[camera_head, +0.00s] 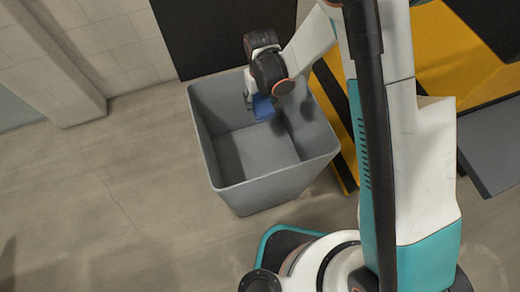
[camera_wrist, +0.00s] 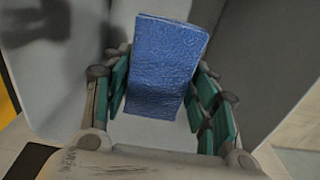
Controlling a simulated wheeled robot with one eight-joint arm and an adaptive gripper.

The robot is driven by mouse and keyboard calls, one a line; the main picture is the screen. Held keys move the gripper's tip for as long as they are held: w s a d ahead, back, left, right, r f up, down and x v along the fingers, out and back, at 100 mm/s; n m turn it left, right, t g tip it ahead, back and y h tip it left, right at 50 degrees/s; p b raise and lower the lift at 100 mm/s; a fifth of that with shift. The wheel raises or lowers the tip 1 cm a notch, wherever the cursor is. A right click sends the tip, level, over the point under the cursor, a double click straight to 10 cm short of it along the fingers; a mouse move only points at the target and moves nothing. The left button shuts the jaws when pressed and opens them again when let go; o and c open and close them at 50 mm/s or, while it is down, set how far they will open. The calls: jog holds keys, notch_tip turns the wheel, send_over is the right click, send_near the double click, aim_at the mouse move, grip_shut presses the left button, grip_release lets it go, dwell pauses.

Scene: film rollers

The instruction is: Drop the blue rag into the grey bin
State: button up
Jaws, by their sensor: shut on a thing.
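The blue rag (camera_wrist: 166,62) is a folded, textured piece of cloth between the fingers of my gripper (camera_wrist: 165,92) in the wrist view. My gripper is shut on it, and the rag sticks out past the fingertips. In the head view the rag (camera_head: 264,107) hangs at the end of my arm, over the opening of the grey bin (camera_head: 243,187). The bin is a tall, open, square container standing on the floor. The bin floor that shows looks empty. My arm hides part of the bin's far right rim.
A yellow and black structure (camera_head: 435,45) stands right of the bin, partly behind my arm. A dark panel (camera_head: 215,35) stands behind the bin. A pale wall column (camera_head: 55,65) is at the left. The floor (camera_head: 110,200) left of the bin is clear.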

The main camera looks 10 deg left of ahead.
jog(key=shift+f+b, duration=0.4)
jog(key=shift+f, duration=0.75)
jog(key=o, duration=1.1)
jog(key=shift+r, duration=0.1)
notch_tip(320, 180, up, 12)
jog(key=shift+f, duration=0.1)
